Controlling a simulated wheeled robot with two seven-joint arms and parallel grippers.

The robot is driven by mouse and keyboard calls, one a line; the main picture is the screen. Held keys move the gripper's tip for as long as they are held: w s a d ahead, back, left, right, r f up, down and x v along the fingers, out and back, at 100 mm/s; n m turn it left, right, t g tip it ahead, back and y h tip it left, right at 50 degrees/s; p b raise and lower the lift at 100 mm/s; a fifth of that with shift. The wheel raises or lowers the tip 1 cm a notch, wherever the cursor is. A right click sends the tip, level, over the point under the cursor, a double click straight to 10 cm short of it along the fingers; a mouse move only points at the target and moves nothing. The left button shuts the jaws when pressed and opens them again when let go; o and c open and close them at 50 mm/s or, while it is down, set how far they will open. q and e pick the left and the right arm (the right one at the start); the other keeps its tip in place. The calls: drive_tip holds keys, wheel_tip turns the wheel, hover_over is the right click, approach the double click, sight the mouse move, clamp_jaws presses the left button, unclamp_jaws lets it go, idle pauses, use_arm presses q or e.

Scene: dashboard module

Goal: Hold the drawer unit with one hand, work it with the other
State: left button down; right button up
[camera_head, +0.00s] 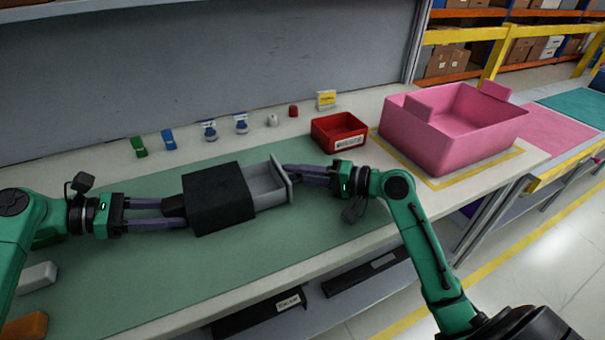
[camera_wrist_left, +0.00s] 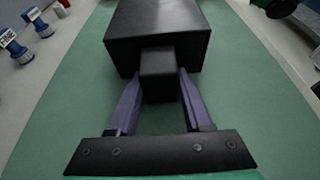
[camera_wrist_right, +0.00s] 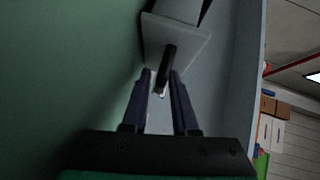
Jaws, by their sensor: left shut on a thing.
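The drawer unit is a black box (camera_head: 219,196) lying on the green mat, with its grey drawer (camera_head: 265,184) pulled partly out to the right. The drawer looks empty inside. My left gripper (camera_head: 178,214) is shut on the black block (camera_wrist_left: 158,75) on the unit's left end, one finger on each side in the left wrist view. My right gripper (camera_head: 288,172) is at the drawer's front panel (camera_wrist_right: 175,38). In the right wrist view its fingers lie either side of the dark drawer handle (camera_wrist_right: 166,67). Whether they press on it is unclear.
A red bin (camera_head: 339,133) and a large pink crate (camera_head: 451,135) stand behind at the right. Several small items, including a green one (camera_head: 139,147) and a blue one (camera_head: 168,140), line the back. The green mat (camera_head: 150,280) is clear in front of the unit.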

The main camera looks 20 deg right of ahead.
drive_tip(key=v, duration=1.2)
drive_tip(key=shift+f, duration=0.1)
use_arm(q)
drive_tip(key=shift+c, duration=1.2)
unclamp_jaws()
